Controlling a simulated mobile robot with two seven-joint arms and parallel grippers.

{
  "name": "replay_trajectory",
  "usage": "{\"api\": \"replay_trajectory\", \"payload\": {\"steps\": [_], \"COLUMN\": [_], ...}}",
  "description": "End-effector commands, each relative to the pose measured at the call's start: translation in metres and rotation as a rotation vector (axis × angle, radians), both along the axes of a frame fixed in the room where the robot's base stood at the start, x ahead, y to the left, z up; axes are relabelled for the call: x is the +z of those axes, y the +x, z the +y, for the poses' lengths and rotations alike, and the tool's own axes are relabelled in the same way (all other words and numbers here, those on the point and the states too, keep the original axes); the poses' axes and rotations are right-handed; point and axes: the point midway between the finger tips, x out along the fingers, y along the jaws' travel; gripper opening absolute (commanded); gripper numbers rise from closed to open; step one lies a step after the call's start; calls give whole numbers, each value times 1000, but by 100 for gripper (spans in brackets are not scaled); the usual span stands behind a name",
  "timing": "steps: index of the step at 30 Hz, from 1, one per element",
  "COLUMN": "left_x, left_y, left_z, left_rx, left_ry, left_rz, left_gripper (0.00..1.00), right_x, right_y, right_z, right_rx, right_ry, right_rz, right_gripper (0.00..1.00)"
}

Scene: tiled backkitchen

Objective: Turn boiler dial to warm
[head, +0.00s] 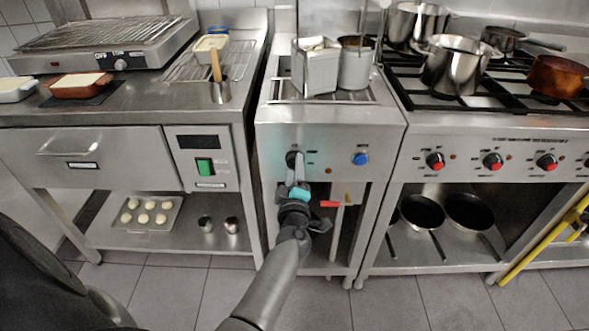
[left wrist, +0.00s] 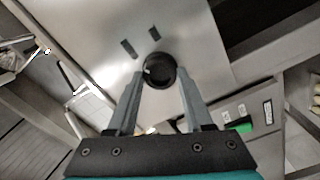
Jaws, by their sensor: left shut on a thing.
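The boiler (head: 330,135) is the steel unit in the middle of the head view, with pots set in its top. Its front panel carries a black dial (head: 292,157) at left and a blue knob (head: 360,159) at right. My left gripper (head: 296,172) reaches up to the black dial, which it partly covers. In the left wrist view the black dial (left wrist: 159,71) sits between the fingertips, a finger on each side. A small pale mark shows on the dial's left part. My left gripper (left wrist: 159,80) is shut on it. My right gripper is not in view.
A stove (head: 490,140) with red-marked knobs and pots stands to the right. A counter unit (head: 110,150) with a green switch (head: 204,167) stands to the left. A red-handled valve (head: 329,204) sits below the panel, close to my left gripper. Tiled floor lies free in front.

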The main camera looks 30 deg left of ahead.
Motion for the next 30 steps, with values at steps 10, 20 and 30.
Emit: {"api": "replay_trajectory", "payload": {"steps": [10,20,30], "left_x": [-1,-1,0], "left_y": [0,0,0], "left_z": [-1,-1,-1], "left_rx": [-1,0,-1], "left_ry": [-9,-8,-6], "left_rz": [-2,-3,-3], "left_gripper": [0,77,82], "right_x": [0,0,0], "right_y": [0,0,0], "right_z": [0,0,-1], "right_rx": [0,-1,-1], "right_ry": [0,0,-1], "right_rz": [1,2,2], "right_gripper": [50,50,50]}}
